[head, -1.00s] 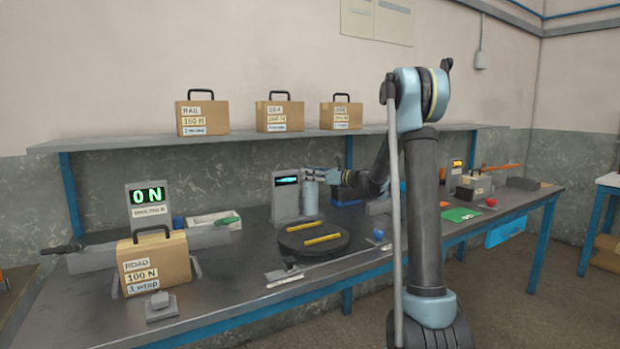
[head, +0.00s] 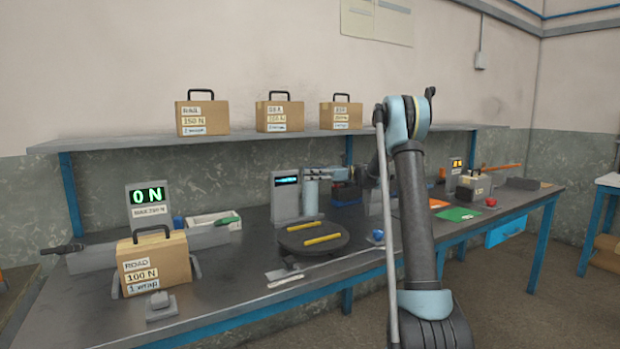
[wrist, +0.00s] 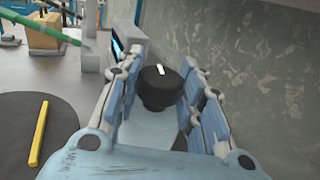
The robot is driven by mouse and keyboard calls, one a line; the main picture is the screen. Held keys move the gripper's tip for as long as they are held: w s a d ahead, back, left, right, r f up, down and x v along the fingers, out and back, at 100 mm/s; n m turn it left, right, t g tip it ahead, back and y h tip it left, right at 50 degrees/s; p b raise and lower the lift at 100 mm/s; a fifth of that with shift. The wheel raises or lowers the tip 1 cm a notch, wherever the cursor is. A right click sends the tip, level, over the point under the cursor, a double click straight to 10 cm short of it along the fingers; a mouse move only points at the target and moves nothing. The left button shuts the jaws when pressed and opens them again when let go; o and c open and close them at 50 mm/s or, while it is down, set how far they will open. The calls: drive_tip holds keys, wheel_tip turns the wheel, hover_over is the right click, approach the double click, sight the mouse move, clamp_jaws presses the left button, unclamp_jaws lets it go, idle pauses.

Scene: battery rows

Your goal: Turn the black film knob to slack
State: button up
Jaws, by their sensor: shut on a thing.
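The black film knob (wrist: 160,86) shows in the wrist view between my gripper's fingers, with a short white mark on its top. My gripper (wrist: 162,100) is shut on the knob, one blue-grey finger on each side. In the head view my gripper (head: 318,174) is at the top of the pale film roll (head: 310,200), beside the grey post with a lit blue display (head: 287,181). The knob is hidden by the fingers there. Which setting the white mark points to cannot be read.
A round dark turntable (head: 340,238) with yellow bars stands in front of the roll. A cardboard box (head: 154,265) marked ROAD 100 N and a readout of 0 N (head: 148,194) are at left. Several boxes stand on the shelf (head: 240,142) above. The wall is close behind the knob.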

idle(0.4)
drive_tip(key=o, duration=1.1)
wheel_tip(320, 180, up, 10)
